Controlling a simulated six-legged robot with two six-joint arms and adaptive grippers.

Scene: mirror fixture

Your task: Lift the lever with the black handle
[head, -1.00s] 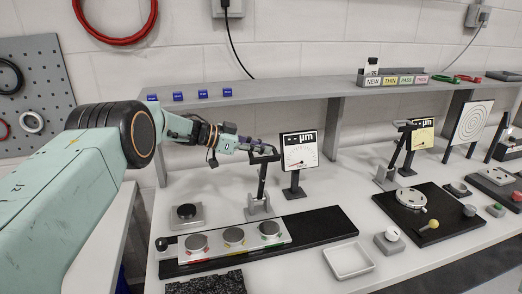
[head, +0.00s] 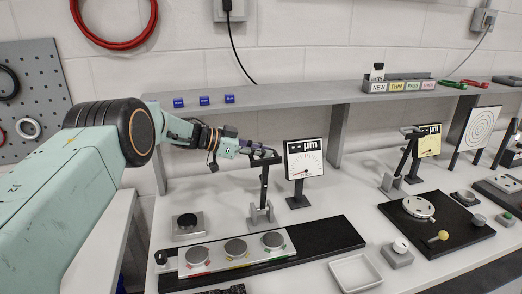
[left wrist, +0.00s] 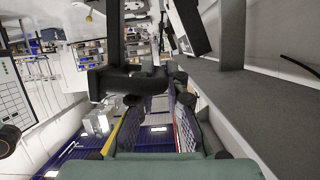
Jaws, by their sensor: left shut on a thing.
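The lever's upright dark arm (head: 264,185) stands on a small grey bracket (head: 261,214) on the white bench. Its black handle (head: 265,160) is at the top, and it also crosses the left wrist view as a dark bar (left wrist: 120,82). My left gripper (head: 258,152) comes in from the left and is shut on the black handle. In the left wrist view its two fingers (left wrist: 156,108) reach the bar, and the exact contact is partly hidden. My right gripper is not in view.
A dial gauge marked µm (head: 304,160) stands just right of the lever. A black plate (head: 330,234) with a tray of three round discs lies in front. A grey shelf (head: 290,98) runs behind. A similar lever (head: 404,155) stands farther right, and a white tray (head: 355,273) lies in front.

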